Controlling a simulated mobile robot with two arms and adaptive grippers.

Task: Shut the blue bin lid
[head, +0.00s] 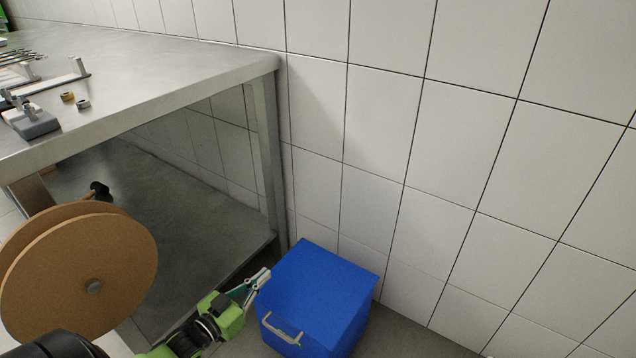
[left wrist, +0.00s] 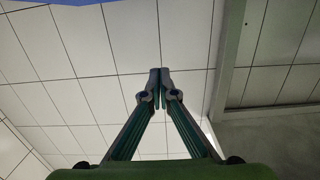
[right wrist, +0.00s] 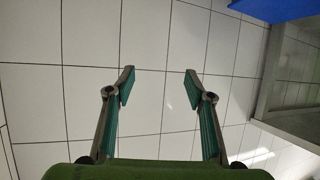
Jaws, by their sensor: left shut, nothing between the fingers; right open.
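The blue bin (head: 345,325) stands on the floor against the tiled wall in the head view. Its blue lid (head: 318,275) looks flat across the top, and I see no clear gap under it. A pale handle (head: 282,328) is on the near side. My left gripper (head: 264,275) is shut and empty, its fingertips close to the lid's left edge; I cannot tell if they touch. Its shut fingers show in the left wrist view (left wrist: 160,75), with a blue strip at the top edge. My right gripper (right wrist: 158,80) is open and empty, with a blue patch at upper right.
A steel table (head: 180,60) with a lower shelf (head: 190,220) stands left of the bin, with small parts on top. A large brown spool (head: 80,265) is in front of it at left. The tiled wall (head: 470,150) closes off the back and right.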

